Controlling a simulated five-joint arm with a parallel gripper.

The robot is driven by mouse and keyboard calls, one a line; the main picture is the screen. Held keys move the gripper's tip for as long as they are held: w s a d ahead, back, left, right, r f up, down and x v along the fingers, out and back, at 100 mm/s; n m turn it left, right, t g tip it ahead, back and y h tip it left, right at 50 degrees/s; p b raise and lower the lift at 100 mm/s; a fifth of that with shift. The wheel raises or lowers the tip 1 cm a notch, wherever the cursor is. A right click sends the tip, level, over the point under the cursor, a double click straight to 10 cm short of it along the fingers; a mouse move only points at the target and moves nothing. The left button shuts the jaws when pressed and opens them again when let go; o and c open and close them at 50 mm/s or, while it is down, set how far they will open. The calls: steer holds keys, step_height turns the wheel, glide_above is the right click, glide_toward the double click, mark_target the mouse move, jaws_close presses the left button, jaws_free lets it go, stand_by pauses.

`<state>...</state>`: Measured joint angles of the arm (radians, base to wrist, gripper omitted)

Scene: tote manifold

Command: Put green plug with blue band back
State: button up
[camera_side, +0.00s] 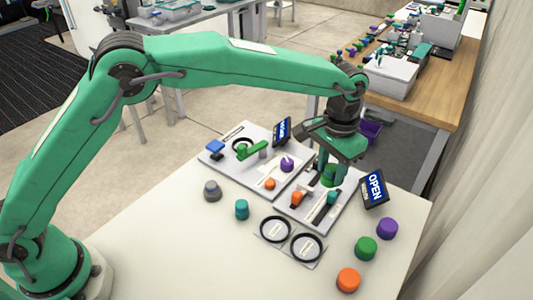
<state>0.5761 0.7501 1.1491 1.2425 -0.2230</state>
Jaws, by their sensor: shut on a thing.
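My gripper (329,172) points down over the right-hand manifold plate (308,216), near its back edge. It is shut on a green plug (328,180), which is partly hidden by the fingers. A blue band on it is too small to make out. I cannot tell whether the plug touches the plate. An orange plug (297,198) and a teal plug (332,198) stand on the same plate, in front of the gripper.
The left plate (215,160) carries a blue handle (215,147), a green lever (252,151), a purple plug (287,165) and an orange plug (270,184). An OPEN sign (375,188) stands right. Loose purple (387,228), green (366,248) and orange (348,280) plugs stand front right.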

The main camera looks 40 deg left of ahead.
steer(key=shift+a+r, duration=0.1)
steer(key=shift+a, duration=0.35)
steer(key=s+a, duration=0.7)
steer(key=a, duration=0.5)
steer(key=s+a+f+n, duration=0.1)
steer(key=s+a, duration=0.7)
steer(key=a, duration=0.3)
steer(key=shift+a, duration=0.4)
steer(key=shift+f, duration=0.1)
steer(key=w+a+f, duration=0.1)
steer(key=a+f, duration=0.1)
steer(key=a, duration=0.1)
steer(key=w+a+f, duration=0.2)
steer(key=a, duration=0.2)
steer(key=w+a+f, duration=0.2)
steer(key=a+f, duration=0.1)
steer(key=shift+a, duration=0.25)
steer(key=shift+f, duration=2)
steer(key=shift+f, duration=0.15)
